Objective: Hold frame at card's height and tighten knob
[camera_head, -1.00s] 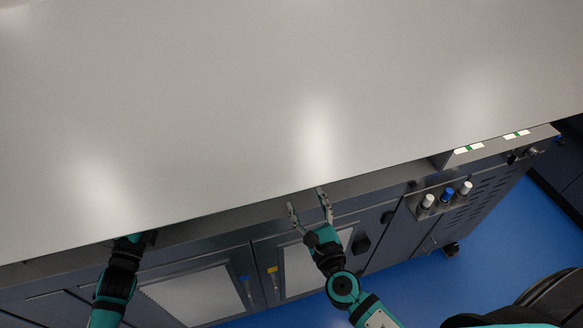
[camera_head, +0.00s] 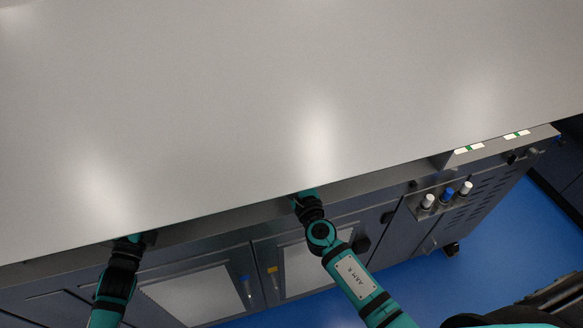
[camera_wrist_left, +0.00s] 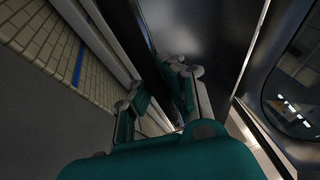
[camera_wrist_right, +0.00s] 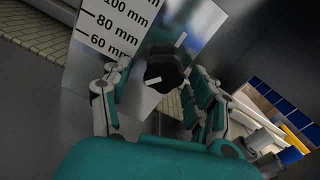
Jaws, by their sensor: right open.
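A black lobed knob (camera_wrist_right: 164,66) with a white mark sits on a shiny panel in the right wrist view. My right gripper (camera_wrist_right: 154,82) is open, with its fingers either side of the knob and apart from it. A white card (camera_wrist_right: 100,28) with a millimetre scale stands upright just left of the knob. In the left wrist view my left gripper (camera_wrist_left: 155,88) has its fingers around a dark rail, perhaps the frame (camera_wrist_left: 172,82). Whether they press on it I cannot tell. In the head view both grippers are hidden under the front edge of the large grey top.
The large grey top (camera_head: 290,95) is bare and overhangs both hands. Below are dark cabinet fronts with light panels (camera_head: 195,293). Several white and blue cylinders (camera_head: 446,194) stand in a rack at right. Blue floor (camera_head: 500,245) lies open at lower right.

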